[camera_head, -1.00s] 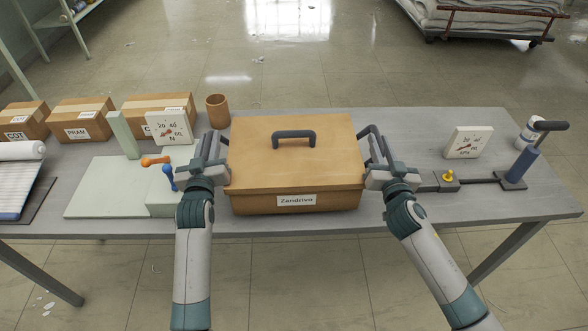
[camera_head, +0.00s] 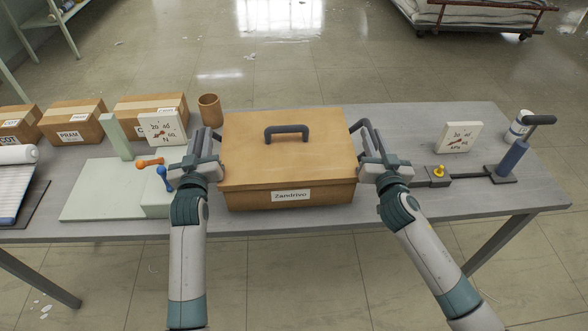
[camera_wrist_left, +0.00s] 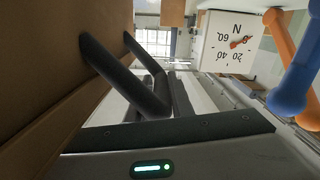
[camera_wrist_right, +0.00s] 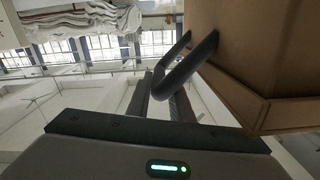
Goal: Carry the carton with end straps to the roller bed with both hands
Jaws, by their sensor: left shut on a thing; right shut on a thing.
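The carton (camera_head: 288,160) is a tan box with a lid, a dark handle on top and a white "Zandrivo" label. It is at the middle of the grey table in the head view, and I cannot tell whether it touches the top. My left gripper (camera_head: 207,146) is shut on the dark strap (camera_wrist_left: 125,78) at the carton's left end. My right gripper (camera_head: 374,143) is shut on the strap (camera_wrist_right: 185,66) at its right end. No roller bed can be made out for certain.
On the table (camera_head: 420,123), left of the carton, are a pale green fixture (camera_head: 105,188), an N dial (camera_head: 162,127), a brown cup (camera_head: 209,110) and labelled boxes (camera_head: 72,121). On the right are a kPa dial (camera_head: 460,137) and a blue pump (camera_head: 512,158). A trolley (camera_head: 470,14) stands behind.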

